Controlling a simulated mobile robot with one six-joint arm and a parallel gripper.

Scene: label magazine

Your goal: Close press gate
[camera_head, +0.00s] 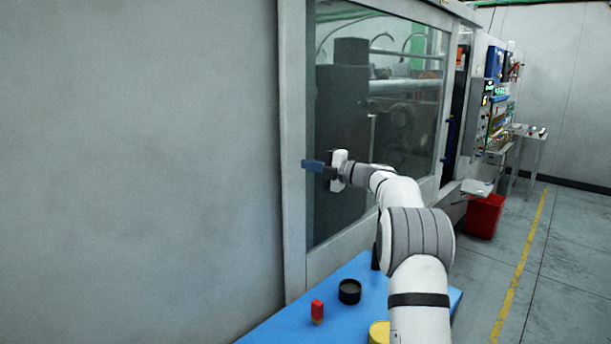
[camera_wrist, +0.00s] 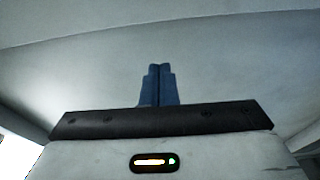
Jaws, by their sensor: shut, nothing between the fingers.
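The press gate (camera_head: 298,215) is a grey-framed panel with a large window, through which dark machinery and bright bars show. My gripper (camera_head: 306,164) is in front of the gate's left frame edge, its blue fingers pointing left. The fingers are together and hold nothing. In the wrist view the shut blue fingers (camera_wrist: 159,70) point at a plain pale grey surface. I cannot tell whether the fingertips touch the frame. A dark gap (camera_head: 457,100) shows to the right of the gate's right edge. No handle is clearly visible.
A red bin (camera_head: 485,216) stands on the floor at right, near the control panel (camera_head: 493,95).

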